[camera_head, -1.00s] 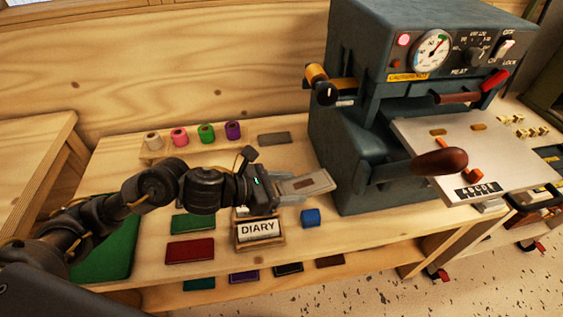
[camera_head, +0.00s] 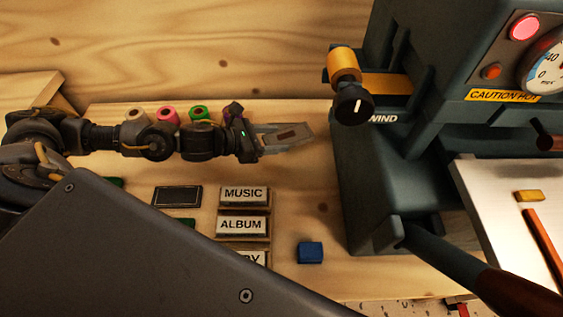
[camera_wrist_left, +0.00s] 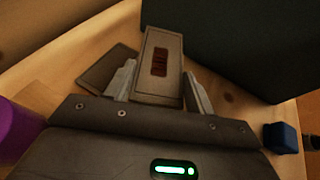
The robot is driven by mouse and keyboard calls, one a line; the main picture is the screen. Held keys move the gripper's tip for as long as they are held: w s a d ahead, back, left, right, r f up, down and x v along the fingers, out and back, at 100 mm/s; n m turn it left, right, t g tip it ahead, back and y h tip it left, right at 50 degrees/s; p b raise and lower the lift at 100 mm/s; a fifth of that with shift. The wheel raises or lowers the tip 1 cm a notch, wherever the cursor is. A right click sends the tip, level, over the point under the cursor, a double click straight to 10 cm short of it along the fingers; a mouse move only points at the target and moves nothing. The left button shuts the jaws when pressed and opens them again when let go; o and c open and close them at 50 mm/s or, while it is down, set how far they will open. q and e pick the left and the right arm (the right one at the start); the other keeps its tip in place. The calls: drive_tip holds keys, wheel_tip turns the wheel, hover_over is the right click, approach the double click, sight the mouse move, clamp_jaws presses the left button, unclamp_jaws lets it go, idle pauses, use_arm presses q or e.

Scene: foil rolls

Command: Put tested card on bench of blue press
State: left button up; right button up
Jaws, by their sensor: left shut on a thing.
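My left gripper (camera_head: 268,141) is shut on a flat grey card (camera_head: 294,134) with a small dark reddish-brown patch. In the left wrist view the card (camera_wrist_left: 158,82) sticks out between the two pale fingers. It is held left of the blue-grey press (camera_head: 365,180), apart from it in the head view. The press has a yellow roll on its side and a pale flat board (camera_head: 500,215) at its front right. My right gripper is not in view.
Coloured foil rolls (camera_head: 168,117) stand behind my arm. Another flat plate (camera_wrist_left: 103,72) lies beside the card in the wrist view.

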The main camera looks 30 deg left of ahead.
sight(274, 161)
use_arm(q)
wheel_tip(274, 161, down, 3)
drive_tip(key=shift+f, duration=0.9)
wheel_tip(274, 161, down, 3)
drive_tip(key=shift+f, duration=0.2)
drive_tip(key=o, duration=1)
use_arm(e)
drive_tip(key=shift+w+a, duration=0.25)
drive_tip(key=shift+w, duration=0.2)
